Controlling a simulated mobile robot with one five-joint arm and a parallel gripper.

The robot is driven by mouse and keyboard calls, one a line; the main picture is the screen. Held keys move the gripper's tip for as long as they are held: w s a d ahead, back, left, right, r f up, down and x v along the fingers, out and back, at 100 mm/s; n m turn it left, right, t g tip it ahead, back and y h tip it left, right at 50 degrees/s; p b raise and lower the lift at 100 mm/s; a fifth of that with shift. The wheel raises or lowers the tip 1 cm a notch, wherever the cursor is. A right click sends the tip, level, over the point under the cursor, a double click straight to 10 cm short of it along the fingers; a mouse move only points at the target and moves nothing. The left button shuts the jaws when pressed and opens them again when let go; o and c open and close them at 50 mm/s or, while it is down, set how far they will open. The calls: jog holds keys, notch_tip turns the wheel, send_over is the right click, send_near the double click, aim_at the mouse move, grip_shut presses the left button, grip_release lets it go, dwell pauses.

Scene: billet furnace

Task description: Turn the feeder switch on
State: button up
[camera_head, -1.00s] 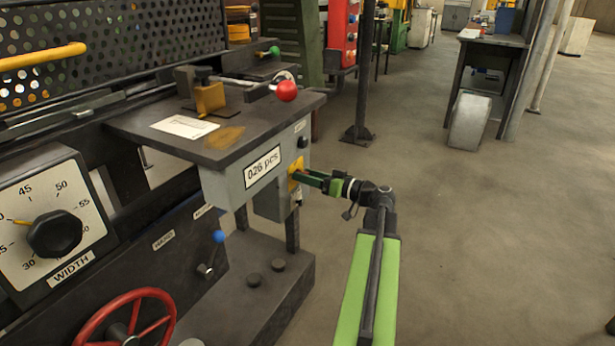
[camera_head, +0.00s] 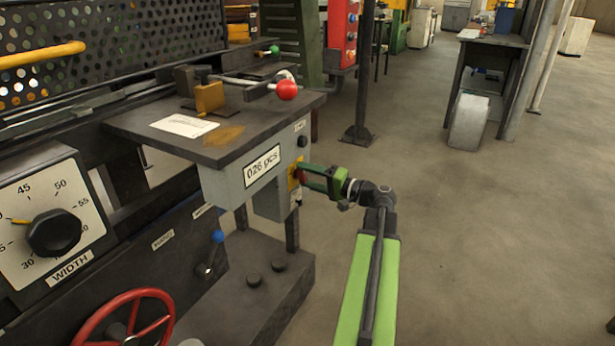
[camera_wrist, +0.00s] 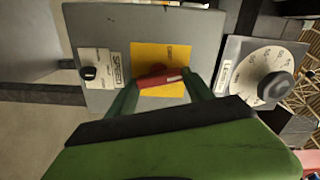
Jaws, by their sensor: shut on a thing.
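The feeder switch is a red handle on a yellow plate (camera_head: 292,178) on the right side of the grey control box (camera_head: 243,184). In the wrist view the red handle (camera_wrist: 160,78) lies nearly level, slightly tilted, across the yellow plate (camera_wrist: 163,58). My gripper (camera_head: 306,176) reaches the plate from the right. In the wrist view its two green fingers stand on either side of the red handle and are shut on it. The lettering on the plate is too small to read.
A black knob labelled SPEED (camera_wrist: 90,73) is left of the plate, and a dial with a black knob (camera_wrist: 275,87) is to its right. The dark tabletop (camera_head: 225,130) overhangs the box. A red handwheel (camera_head: 125,318) stands low at left.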

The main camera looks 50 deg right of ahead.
jog(key=shift+m, duration=1.5)
jog(key=o, duration=1.4)
jog(key=shift+c, duration=0.2)
jog(key=shift+s, duration=0.1)
jog(key=v, duration=1.7)
jog(key=shift+s+f, duration=0.1)
